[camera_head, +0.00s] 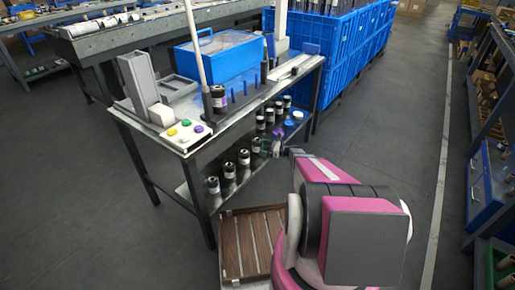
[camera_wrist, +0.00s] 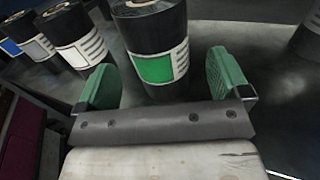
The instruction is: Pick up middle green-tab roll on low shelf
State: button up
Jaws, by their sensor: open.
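The green-tab roll (camera_wrist: 160,48) is a dark upright cylinder with a green and white label in the wrist view. My gripper (camera_wrist: 166,84) is open, with one green finger pad to the left of the roll and one to the right. The roll stands between or just beyond the pads, with gaps on both sides; I cannot tell how deep it sits. Its top is cut off by the picture edge. In the head view my arm reaches to the low shelf (camera_head: 243,181) under the workbench, where the green tab is too small to make out.
White-label rolls (camera_wrist: 78,36) stand to the left in the wrist view, and a dark object (camera_wrist: 306,42) to the right. In the head view several rolls (camera_head: 229,171) line the shelf. The workbench top (camera_head: 233,122) is above.

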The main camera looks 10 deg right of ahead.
aim_at(257, 147)
jog(key=shift+x, duration=2.4)
jog(key=shift+s+f, duration=0.1)
jog(key=shift+f, duration=0.1)
jog(key=c, duration=1.2)
